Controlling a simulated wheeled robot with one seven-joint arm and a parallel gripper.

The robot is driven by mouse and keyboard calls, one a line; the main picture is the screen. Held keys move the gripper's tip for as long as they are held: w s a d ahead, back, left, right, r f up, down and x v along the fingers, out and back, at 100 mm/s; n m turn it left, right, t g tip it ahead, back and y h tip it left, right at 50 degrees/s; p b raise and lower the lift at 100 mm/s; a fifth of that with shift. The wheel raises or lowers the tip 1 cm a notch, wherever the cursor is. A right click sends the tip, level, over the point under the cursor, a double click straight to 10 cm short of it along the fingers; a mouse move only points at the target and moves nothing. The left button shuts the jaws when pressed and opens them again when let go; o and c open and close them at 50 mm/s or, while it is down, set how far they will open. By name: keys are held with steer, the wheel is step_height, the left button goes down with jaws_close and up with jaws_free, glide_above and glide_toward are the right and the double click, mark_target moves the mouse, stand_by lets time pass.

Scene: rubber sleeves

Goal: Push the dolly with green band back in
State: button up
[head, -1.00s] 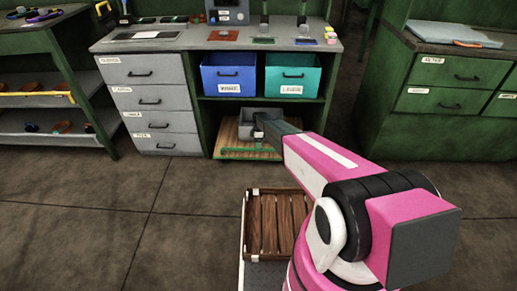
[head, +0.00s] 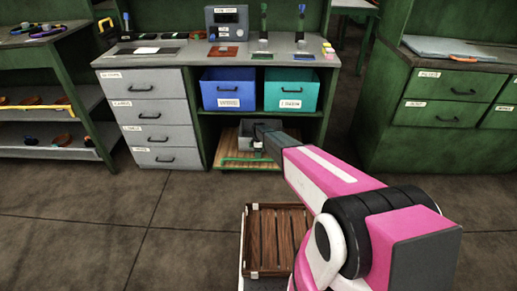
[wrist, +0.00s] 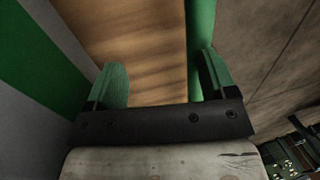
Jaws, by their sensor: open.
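The dolly (head: 228,164) is a low wooden board with a green band (head: 240,159) along its front. It sits on the floor in the open bay under the workbench, its front near the bay's front edge. A grey bin (head: 246,127) stands at the dolly's back, partly hidden by my arm. My gripper (head: 258,146) is over the dolly, in front of the bin. In the wrist view my gripper (wrist: 165,82) is open, its two green fingers apart with nothing between them. The wood (wrist: 140,45) and band (wrist: 200,35) lie beyond; I cannot tell if a finger touches the band.
A blue bin (head: 228,90) and a teal bin (head: 290,92) fill the shelf above the dolly. Grey drawers (head: 160,135) stand left of the bay, a green cabinet (head: 440,100) to the right. A slatted wooden crate (head: 277,240) is low in front. Floor on the left is clear.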

steer(key=s, duration=0.7)
steer(key=s+f, duration=0.1)
steer(key=s, duration=0.5)
steer(key=s+a, duration=0.1)
steer(key=s, duration=0.6)
steer(key=shift+s+f, duration=0.3)
steer(key=shift+f, duration=0.1)
steer(key=shift+c, duration=0.6)
steer(key=shift+o, duration=0.4)
steer(key=shift+s, duration=0.65)
steer(key=shift+o, duration=0.7)
steer(key=shift+s+f, duration=0.1)
steer(key=shift+s, duration=0.15)
steer(key=shift+s+r, duration=0.1)
steer(key=shift+r, duration=0.45)
steer(key=shift+c, duration=1.2)
steer(key=s+v, duration=0.1)
steer(key=v, duration=1.2)
steer(key=shift+d, duration=0.15)
